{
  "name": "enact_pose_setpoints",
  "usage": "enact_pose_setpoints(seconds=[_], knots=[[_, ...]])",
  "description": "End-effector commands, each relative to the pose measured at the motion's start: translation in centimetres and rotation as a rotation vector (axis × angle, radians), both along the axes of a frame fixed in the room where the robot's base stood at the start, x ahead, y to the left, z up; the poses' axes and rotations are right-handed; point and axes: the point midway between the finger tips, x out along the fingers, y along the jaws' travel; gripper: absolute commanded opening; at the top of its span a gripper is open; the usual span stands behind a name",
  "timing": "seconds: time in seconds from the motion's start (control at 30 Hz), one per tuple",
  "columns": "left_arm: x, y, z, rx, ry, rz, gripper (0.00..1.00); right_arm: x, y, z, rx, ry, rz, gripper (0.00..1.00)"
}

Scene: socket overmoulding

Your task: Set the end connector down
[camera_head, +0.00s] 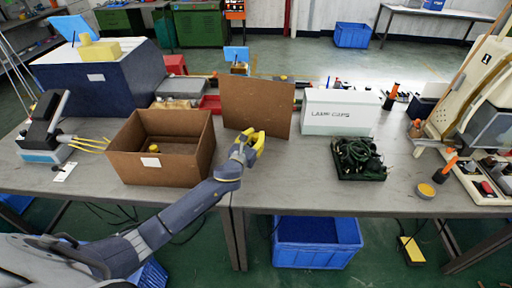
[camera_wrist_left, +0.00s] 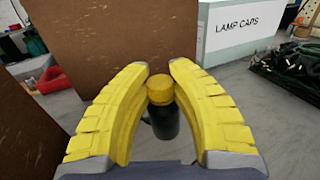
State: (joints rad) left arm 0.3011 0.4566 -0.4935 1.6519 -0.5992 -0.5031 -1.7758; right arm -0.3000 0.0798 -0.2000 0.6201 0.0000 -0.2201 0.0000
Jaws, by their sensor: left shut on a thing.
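My left gripper (camera_head: 254,141) is over the grey table, to the right of the open brown box and in front of an upright brown board. In the left wrist view, its yellow fingers (camera_wrist_left: 161,82) are shut on the end connector (camera_wrist_left: 162,115), a dark cylinder with a yellow top. The connector looks upright between the fingers. I cannot tell whether its lower end touches the table. In the head view the fingers hide it. My right gripper is not in view.
The open brown box (camera_head: 162,175) holds a small yellow-topped piece (camera_head: 153,148). The brown board (camera_head: 258,107) stands behind my gripper. A white "LAMP CAPS" box (camera_head: 340,117) and a tray of dark cables (camera_head: 360,158) are to the right. Bare table (camera_head: 290,180) lies in front of them.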

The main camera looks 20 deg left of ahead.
Motion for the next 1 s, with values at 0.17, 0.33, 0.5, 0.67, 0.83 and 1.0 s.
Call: enact_pose_setpoints(seconds=[0.17, 0.33, 0.5, 0.67, 0.83, 1.0], knots=[[0.1, 0.0, -1.6, -0.001, -0.001, 0.001, 0.0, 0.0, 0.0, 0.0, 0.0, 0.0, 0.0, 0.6], [0.0, 0.0, -2.2, -0.001, -0.001, 0.001, 0.0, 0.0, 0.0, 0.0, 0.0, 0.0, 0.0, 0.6], [0.1, 0.0, -4.0, -0.003, -0.002, 0.002, 0.0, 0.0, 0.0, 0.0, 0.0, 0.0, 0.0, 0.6], [0.0, 0.0, -5.4, -0.003, -0.001, 0.001, 0.0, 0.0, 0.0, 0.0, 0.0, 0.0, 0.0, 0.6], [0.0, 0.0, -5.7, 0.0, -0.001, 0.0, 0.0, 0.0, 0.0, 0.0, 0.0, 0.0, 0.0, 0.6], [0.0, 0.0, -5.7, 0.0, -0.001, 0.0, 0.0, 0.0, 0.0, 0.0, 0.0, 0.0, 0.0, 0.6]])
